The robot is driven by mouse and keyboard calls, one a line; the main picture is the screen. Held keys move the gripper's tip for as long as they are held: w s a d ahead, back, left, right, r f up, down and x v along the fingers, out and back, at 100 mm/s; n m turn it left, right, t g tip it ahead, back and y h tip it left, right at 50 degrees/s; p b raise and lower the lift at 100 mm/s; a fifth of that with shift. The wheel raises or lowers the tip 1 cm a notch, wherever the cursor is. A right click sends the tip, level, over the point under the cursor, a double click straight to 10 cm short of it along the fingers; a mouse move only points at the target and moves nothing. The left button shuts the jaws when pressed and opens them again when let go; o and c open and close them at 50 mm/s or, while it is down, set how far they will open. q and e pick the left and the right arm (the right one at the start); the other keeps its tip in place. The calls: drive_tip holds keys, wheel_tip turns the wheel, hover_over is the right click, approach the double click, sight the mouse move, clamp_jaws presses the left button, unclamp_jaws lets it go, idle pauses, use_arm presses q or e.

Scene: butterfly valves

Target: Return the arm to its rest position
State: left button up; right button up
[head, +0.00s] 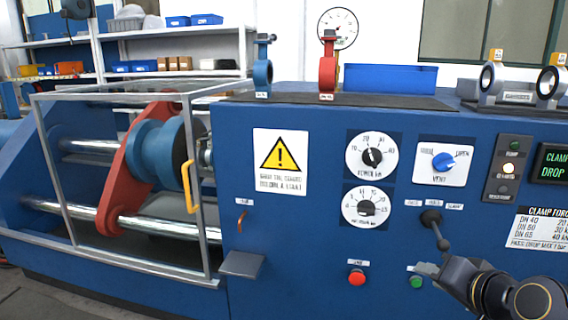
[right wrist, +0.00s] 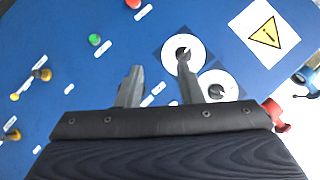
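My right gripper (head: 428,246) is at the lower right of the head view, in front of the blue machine panel. In the right wrist view its two grey fingers (right wrist: 159,80) stand apart with only panel visible between them. One finger reaches up towards a dark round knob (head: 432,218) below a row of small labels; I cannot tell if they touch. The other finger points left, just above the green button (head: 416,282). My right forearm comes in from the lower right corner. My left arm and gripper do not show.
The panel carries a red button (head: 357,277), two white dials (head: 371,155) and a blue selector (head: 457,162). A small grey ledge (head: 242,264) juts out left of them. A framed guard (head: 70,215) with a yellow handle (head: 188,187) stands further left. Valves stand on top.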

drive_tip(key=s+a+f+n+g+y, duration=0.1)
drive_tip(key=s+a+f+n+g, duration=0.25)
drive_tip(key=s+f, duration=0.5)
drive_tip(key=s+a+f+n+g+y, duration=0.1)
drive_tip(key=s+a+f+n+g, duration=0.25)
drive_tip(key=s, duration=0.75)
wheel_tip(320, 180, up, 27)
drive_tip(key=m+p, duration=0.1)
drive_tip(key=p, duration=2.7)
drive_tip(key=shift+s+a+m+t, duration=0.15)
drive_tip(key=shift+m+t, duration=0.25)
drive_tip(key=shift+f, duration=0.15)
